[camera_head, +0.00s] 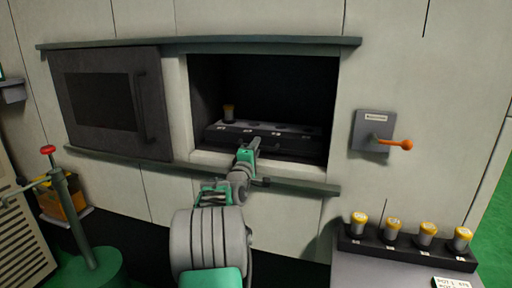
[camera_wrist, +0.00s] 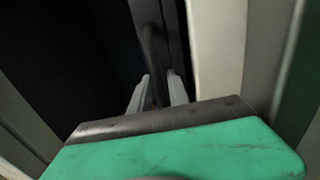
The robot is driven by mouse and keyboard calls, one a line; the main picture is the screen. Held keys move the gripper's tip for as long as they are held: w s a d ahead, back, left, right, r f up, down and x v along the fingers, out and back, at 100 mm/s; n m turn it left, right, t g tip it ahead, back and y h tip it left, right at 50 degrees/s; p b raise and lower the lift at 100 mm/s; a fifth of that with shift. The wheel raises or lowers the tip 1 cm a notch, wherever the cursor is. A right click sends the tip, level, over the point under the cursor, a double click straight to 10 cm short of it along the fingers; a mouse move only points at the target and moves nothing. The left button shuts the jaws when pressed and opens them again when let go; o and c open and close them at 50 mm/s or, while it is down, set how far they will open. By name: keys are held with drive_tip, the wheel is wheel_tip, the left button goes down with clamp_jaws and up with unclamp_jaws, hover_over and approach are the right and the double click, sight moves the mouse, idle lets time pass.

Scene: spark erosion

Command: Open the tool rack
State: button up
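The tool rack (camera_head: 285,143) is a long dark tray inside the open recess of the machine wall. One yellow-capped tool (camera_head: 229,112) stands at its left end. My gripper (camera_head: 253,144) is at the front of the rack, just above the recess's pale lower edge. In the wrist view, the two grey fingertips (camera_wrist: 160,78) stand apart, one on each side of a dark bar-like handle (camera_wrist: 152,48) in front of a dark face. Whether the fingers press on this handle cannot be told.
A dark door (camera_head: 105,100) with a window and a handle stands slid to the left of the recess. A grey box with an orange lever (camera_head: 392,143) is on the wall at the right. Several yellow-capped tools stand in a dark holder (camera_head: 400,250) at front right.

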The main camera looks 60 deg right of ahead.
drive_tip(key=shift+c, duration=0.2)
clamp_jaws()
idle(1.1)
